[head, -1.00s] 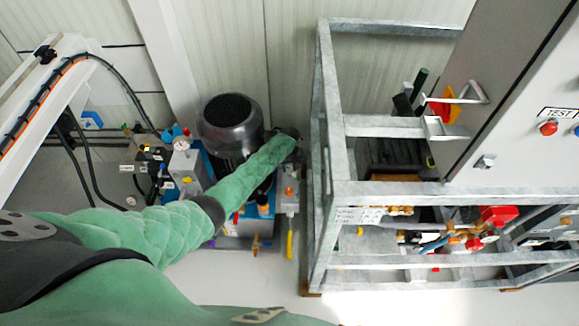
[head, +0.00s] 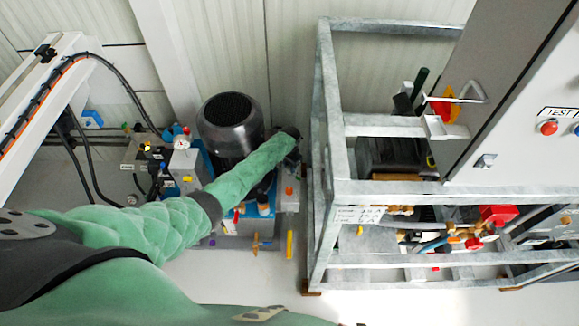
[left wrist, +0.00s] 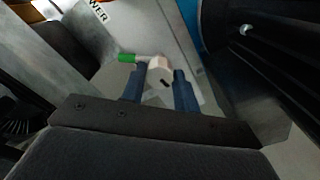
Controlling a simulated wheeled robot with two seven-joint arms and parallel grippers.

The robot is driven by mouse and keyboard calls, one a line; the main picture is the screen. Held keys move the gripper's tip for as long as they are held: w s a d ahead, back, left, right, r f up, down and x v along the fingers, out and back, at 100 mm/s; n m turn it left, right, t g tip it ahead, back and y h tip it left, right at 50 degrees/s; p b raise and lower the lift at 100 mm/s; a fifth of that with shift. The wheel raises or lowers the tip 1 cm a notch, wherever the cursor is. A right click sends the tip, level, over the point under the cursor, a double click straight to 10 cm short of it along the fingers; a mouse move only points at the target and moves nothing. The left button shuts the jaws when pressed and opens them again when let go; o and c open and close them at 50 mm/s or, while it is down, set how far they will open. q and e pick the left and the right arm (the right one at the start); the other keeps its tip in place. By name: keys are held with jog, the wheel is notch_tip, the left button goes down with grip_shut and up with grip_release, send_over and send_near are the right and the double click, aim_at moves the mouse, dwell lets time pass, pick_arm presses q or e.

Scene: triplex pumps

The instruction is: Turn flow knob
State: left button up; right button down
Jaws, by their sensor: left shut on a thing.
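A pale, roughly cylindrical knob (left wrist: 160,72) with a dark slot in its face shows in the left wrist view. A green-tipped lever (left wrist: 127,58) sticks out to its left. My left gripper (left wrist: 158,84) has its two blue fingers on either side of the knob and is shut on it. In the head view my left gripper (head: 291,142) reaches down beside the black motor (head: 230,125); its fingertips and the knob are hidden there. My right gripper is not in view.
A galvanised steel frame (head: 320,150) stands close to the right of my left gripper. A grey cabinet (head: 500,90) is farther right. Valves and a gauge (head: 182,145) sit left of the motor. A yellow handle (head: 290,244) is below. Pale floor is clear in front.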

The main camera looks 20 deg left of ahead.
pick_arm(q)
jog(key=shift+m, duration=0.7)
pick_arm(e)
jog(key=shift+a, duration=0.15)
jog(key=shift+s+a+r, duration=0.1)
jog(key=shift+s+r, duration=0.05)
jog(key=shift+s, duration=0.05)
pick_arm(q)
jog(key=shift+m, duration=0.3)
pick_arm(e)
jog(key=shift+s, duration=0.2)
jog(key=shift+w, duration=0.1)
pick_arm(q)
jog(key=o, duration=1)
jog(key=shift+c, duration=0.2)
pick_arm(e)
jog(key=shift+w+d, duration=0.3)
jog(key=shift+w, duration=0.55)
